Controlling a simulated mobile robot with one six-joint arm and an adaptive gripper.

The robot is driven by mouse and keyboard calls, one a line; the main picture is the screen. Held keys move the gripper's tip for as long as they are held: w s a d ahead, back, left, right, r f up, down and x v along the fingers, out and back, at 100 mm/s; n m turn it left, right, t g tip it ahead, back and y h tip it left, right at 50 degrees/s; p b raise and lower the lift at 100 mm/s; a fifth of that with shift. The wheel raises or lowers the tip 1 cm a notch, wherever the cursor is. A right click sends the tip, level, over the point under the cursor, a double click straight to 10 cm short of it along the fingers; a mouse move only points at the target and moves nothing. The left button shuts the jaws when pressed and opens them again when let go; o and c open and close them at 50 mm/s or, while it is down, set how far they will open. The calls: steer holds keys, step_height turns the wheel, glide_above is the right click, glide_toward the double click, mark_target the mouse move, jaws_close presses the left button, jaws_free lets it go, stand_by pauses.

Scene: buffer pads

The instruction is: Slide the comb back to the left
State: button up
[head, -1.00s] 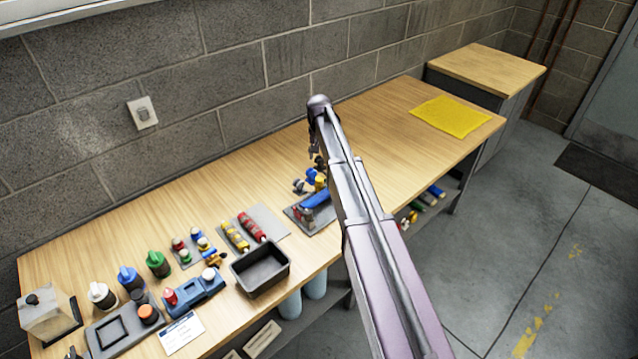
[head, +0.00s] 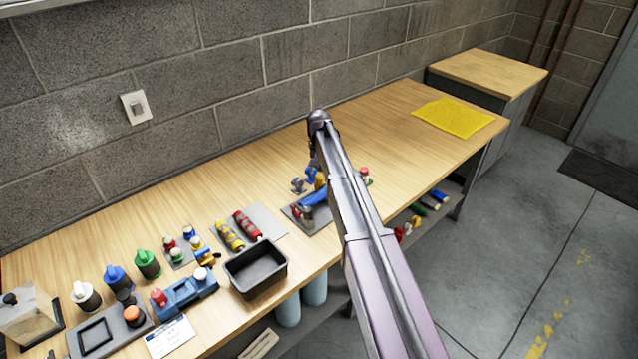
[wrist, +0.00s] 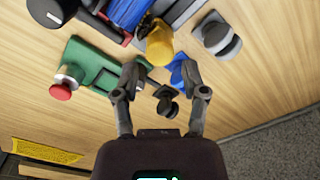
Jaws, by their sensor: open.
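I cannot tell for sure which piece is the comb. In the wrist view my gripper (wrist: 161,70) is open, with a finger on each side. A dark knobbed piece (wrist: 166,100) shows between the fingers, with a blue piece (wrist: 178,68) and a yellow piece (wrist: 158,45) just beyond. I cannot tell whether the fingers touch any of them. A green base with a red knob (wrist: 61,91) lies to the left. A grey rounded piece (wrist: 217,38) is at upper right. In the head view my arm hides most of this group; a blue bar (head: 313,198) shows left of it.
A black bin (head: 255,271) stands left of the group, beside red and yellow rollers (head: 238,232). Bottles with blue and green caps (head: 117,277) stand farther left. A yellow cloth (head: 450,117) lies at the right end. The bench between the group and cloth is clear.

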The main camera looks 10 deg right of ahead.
mark_target(319, 177)
steer(key=shift+f+b, duration=1.7)
steer(key=shift+f, duration=0.3)
